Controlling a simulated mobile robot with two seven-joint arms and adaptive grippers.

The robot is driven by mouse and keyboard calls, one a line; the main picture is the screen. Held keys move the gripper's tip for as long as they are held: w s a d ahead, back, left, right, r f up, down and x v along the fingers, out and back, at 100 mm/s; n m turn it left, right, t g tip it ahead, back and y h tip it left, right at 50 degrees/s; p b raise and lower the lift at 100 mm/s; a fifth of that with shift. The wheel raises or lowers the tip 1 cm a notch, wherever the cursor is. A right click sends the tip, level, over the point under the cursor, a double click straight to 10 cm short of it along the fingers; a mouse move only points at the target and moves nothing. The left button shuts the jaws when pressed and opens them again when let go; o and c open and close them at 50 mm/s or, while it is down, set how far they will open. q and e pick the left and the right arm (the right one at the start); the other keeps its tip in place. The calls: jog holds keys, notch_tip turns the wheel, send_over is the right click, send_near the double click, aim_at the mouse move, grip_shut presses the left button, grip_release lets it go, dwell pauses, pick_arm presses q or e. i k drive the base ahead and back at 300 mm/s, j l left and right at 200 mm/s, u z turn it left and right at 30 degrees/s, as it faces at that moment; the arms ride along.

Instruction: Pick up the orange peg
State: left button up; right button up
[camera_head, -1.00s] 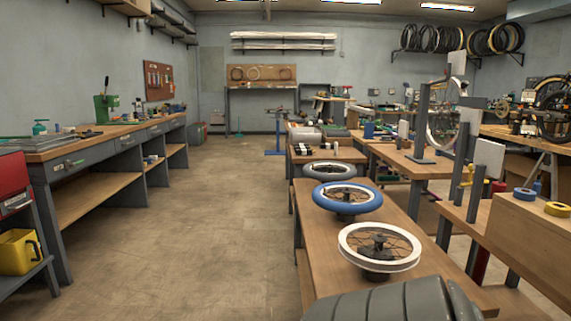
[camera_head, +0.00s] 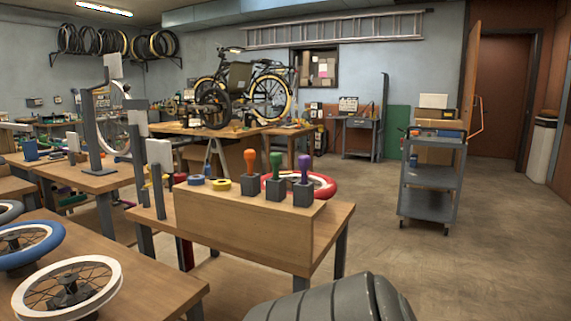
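Neither of my grippers is in view. A grey rounded part at the bottom edge looks like part of my own body.
Yellow tape (camera_head: 221,184) and blue tape (camera_head: 196,179) lie left of the peg. A red-rimmed wheel (camera_head: 322,184) lies behind the pegs. A white-rimmed wheel (camera_head: 27,297) sits on the left bench. A grey cart (camera_head: 430,204) stands right, with open floor around it.

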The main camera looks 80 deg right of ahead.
aim_at(249, 155)
jog(key=z, duration=1.85)
